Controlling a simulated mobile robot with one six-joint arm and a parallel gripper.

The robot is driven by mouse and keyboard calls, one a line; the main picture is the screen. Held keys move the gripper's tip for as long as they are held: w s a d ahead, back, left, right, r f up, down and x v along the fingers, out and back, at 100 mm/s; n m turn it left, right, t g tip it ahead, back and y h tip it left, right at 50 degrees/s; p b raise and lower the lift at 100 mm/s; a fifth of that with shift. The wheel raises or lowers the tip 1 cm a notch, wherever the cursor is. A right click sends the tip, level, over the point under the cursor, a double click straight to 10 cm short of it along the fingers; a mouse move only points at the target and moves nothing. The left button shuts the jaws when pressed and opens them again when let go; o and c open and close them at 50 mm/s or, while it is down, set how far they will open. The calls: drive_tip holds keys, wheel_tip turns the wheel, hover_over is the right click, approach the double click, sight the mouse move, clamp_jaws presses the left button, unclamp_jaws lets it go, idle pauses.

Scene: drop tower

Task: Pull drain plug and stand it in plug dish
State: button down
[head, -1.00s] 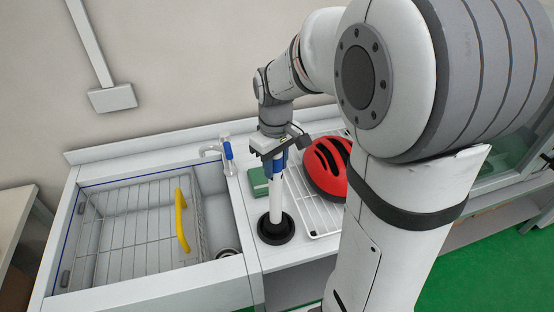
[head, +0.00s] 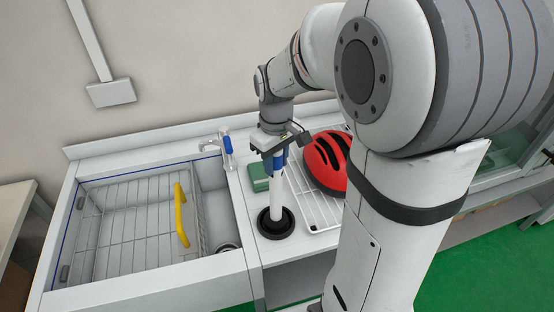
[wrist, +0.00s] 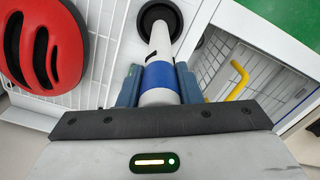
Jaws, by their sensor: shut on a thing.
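The drain plug (head: 277,195) is a long white tube with a blue band. In the head view it is close to upright, its lower end at the round black plug dish (head: 276,228) on the counter right of the sink. I cannot tell whether it rests on the dish's floor. My gripper (head: 276,160) is shut on the plug's upper part. In the wrist view its fingers (wrist: 158,85) lie on both sides of the blue band of the plug (wrist: 159,45). The plug covers part of the dish (wrist: 157,9) there.
The sink holds a wire basket (head: 130,225) with a yellow handle (head: 181,215); a round drain fitting (head: 228,247) shows beside it. A tap (head: 226,148) stands behind. A green block (head: 257,178), a white wire rack (head: 318,210) and a red helmet (head: 326,163) crowd the dish.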

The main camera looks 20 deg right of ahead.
drive_tip(key=shift+f+b, duration=0.6)
drive_tip(key=shift+f, duration=0.1)
idle(0.6)
drive_tip(key=c, duration=1.3)
unclamp_jaws()
wheel_tip(320, 180, up, 9)
drive_tip(key=p, duration=0.6)
drive_tip(key=shift+f, duration=0.2)
drive_tip(key=shift+r+p, duration=0.45)
drive_tip(key=shift+r, duration=0.8)
drive_tip(key=s+f+m+t+b, duration=0.1)
drive_tip(key=s+f+b, duration=0.1)
drive_tip(key=s, duration=0.2)
drive_tip(key=s+f+m+t+b, duration=0.1)
drive_tip(key=s+f+m+b, duration=0.1)
drive_tip(key=s, duration=0.3)
drive_tip(key=s+f+m+t+b, duration=0.1)
drive_tip(key=s+f+m+b, duration=0.1)
drive_tip(key=s+b, duration=0.2)
drive_tip(key=shift+s+d+f, duration=0.1)
drive_tip(key=shift+s+f, duration=0.2)
drive_tip(key=shift+s, duration=0.45)
